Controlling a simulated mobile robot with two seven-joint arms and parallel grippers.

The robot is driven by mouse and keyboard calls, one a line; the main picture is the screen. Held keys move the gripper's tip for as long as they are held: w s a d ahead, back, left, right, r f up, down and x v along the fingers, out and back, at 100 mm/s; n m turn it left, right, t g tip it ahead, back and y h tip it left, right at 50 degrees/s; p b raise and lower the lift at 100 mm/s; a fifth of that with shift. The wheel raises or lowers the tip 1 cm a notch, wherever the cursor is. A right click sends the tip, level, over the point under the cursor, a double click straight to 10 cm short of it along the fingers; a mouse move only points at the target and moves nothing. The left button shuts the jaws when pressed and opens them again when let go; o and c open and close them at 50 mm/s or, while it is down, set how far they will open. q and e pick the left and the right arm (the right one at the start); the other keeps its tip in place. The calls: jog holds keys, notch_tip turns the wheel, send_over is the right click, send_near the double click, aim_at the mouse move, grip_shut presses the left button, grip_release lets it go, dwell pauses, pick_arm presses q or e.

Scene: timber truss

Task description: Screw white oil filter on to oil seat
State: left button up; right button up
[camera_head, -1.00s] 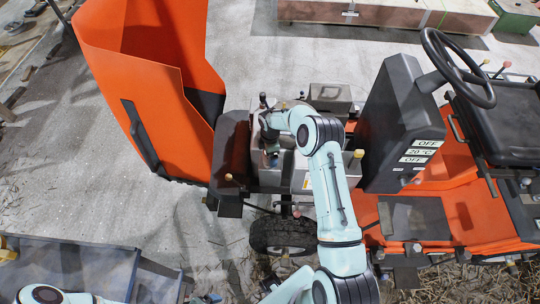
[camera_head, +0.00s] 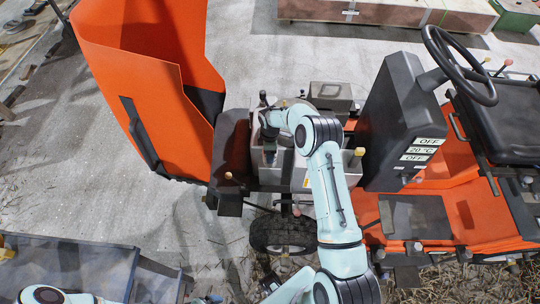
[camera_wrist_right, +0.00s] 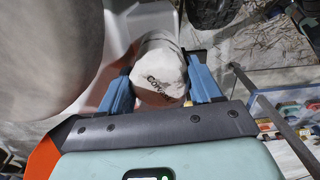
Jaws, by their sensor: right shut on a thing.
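The white oil filter (camera_wrist_right: 158,72), with dark lettering on its end, sits between the two blue fingers of my right gripper (camera_wrist_right: 162,86) in the right wrist view. The gripper is shut on it. In the head view my right arm reaches into the open engine bay (camera_head: 268,178) of the orange vehicle, and the filter cannot be made out there. The oil seat is not visible; I cannot tell whether the filter touches it. Only links of my left arm show at the bottom left of the head view; its gripper is out of the picture.
The raised orange hood (camera_head: 160,95) stands left of the bay. The dark console (camera_head: 402,125) and steering wheel (camera_head: 460,65) stand to its right. A tire (camera_head: 283,233) is below the bay. A grey table (camera_head: 65,270) is at the lower left. Open concrete floor lies behind.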

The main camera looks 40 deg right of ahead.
jog(key=m, duration=0.3)
jog(key=shift+s+f+m+b, duration=0.15)
jog(key=shift+f+m+b, duration=0.05)
jog(key=shift+m+b, duration=0.2)
jog(key=o, duration=1.3)
jog(key=shift+r+m, duration=0.1)
jog(key=shift+m, duration=0.2)
jog(key=shift+o, duration=1.4)
notch_tip(320, 180, up, 14)
jog(key=shift+w+f, duration=0.2)
jog(key=shift+f, duration=0.05)
